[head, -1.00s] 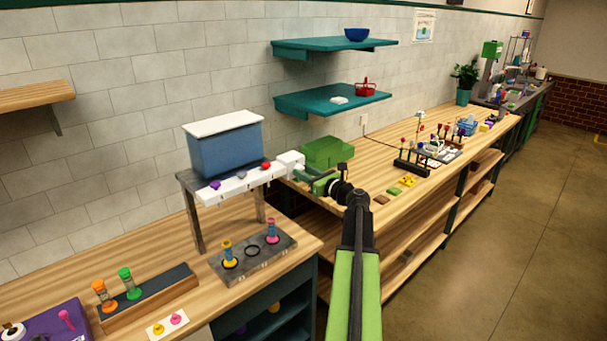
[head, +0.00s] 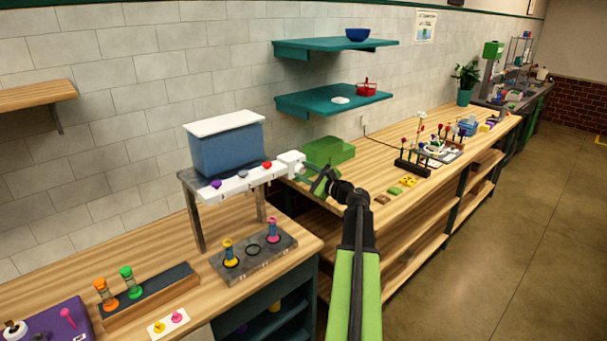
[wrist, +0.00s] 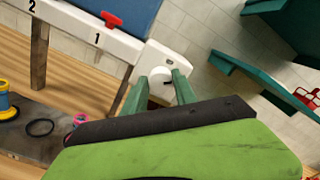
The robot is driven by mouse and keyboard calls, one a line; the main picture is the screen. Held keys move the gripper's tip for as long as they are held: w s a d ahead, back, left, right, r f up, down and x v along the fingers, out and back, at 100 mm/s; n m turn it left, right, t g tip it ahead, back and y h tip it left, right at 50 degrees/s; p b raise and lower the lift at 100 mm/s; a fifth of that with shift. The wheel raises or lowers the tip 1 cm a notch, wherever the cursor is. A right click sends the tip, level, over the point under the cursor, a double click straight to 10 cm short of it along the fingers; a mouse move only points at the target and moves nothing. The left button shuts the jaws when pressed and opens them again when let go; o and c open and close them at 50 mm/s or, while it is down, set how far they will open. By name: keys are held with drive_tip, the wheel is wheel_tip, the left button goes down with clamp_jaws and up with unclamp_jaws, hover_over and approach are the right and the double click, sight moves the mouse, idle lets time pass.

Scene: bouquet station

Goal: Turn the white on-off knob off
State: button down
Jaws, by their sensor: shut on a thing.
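The white on-off knob (wrist: 159,77) shows in the wrist view at the end of the white bar (wrist: 82,38), below its white end block (wrist: 174,50). My gripper (wrist: 161,80) has its two green fingers on either side of the knob and is shut on it. In the head view, my gripper (head: 310,171) is at the right end of the white bar (head: 240,182), beside the end block (head: 290,157). The knob is hidden or too small to tell there, and so is its marking.
A blue tank (head: 226,148) with a white lid stands above the bar, which carries purple, grey and red levers. A green box (head: 328,151) sits close behind my gripper. A grey rack (head: 253,257) stands below. Teal shelves (head: 333,103) hang on the wall.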

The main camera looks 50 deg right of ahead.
drive_tip(key=n, duration=0.4)
drive_tip(key=shift+w+n, duration=0.1)
drive_tip(key=shift+n, duration=0.2)
drive_tip(key=n, duration=0.4)
drive_tip(key=shift+n, duration=0.4)
drive_tip(key=c, duration=1)
unclamp_jaws()
drive_tip(key=shift+a+f, duration=0.1)
drive_tip(key=s, duration=1.1)
drive_tip(key=s+a, duration=0.1)
drive_tip(key=s, duration=0.5)
drive_tip(key=shift+s+a, duration=0.1)
drive_tip(key=shift+s, duration=0.15)
